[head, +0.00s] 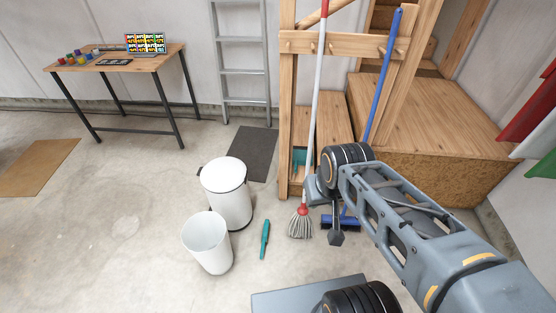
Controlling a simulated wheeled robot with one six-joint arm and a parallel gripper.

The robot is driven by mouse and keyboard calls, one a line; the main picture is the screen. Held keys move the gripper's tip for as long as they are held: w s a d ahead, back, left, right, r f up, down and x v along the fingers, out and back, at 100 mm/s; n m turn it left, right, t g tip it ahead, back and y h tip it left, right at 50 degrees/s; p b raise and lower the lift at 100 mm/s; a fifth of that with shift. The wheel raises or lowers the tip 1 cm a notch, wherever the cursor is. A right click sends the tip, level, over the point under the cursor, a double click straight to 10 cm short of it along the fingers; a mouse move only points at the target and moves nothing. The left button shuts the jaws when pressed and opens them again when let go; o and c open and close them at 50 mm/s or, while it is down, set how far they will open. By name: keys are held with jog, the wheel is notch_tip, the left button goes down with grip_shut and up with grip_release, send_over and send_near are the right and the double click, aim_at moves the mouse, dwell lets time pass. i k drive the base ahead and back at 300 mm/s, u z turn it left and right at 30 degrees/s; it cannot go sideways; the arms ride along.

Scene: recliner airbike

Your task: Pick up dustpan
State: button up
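A teal flat item (300,159), which looks like the dustpan, is partly seen behind the wooden post at the foot of the wooden frame. A slim teal handled item (265,239) lies on the floor right of the bins; I cannot tell whether it is a hand brush or part of the dustpan set. My gripper (337,237) hangs below my arm's wrist, in front of the frame and near the mop head. It is apart from both teal items. Its fingers are small and partly hidden, so their opening is unclear.
A white lidded bin (227,192) and an open white bin (207,243) stand left of the floor item. A mop (301,222) and a blue broom (383,80) lean on the wooden frame (287,110).

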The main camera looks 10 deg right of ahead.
aim_at(300, 153)
jog(key=u, duration=2.25)
jog(key=i, duration=3.95)
jog(key=z, duration=3.2)
jog(key=i, duration=3.8)
jog(key=z, duration=0.3)
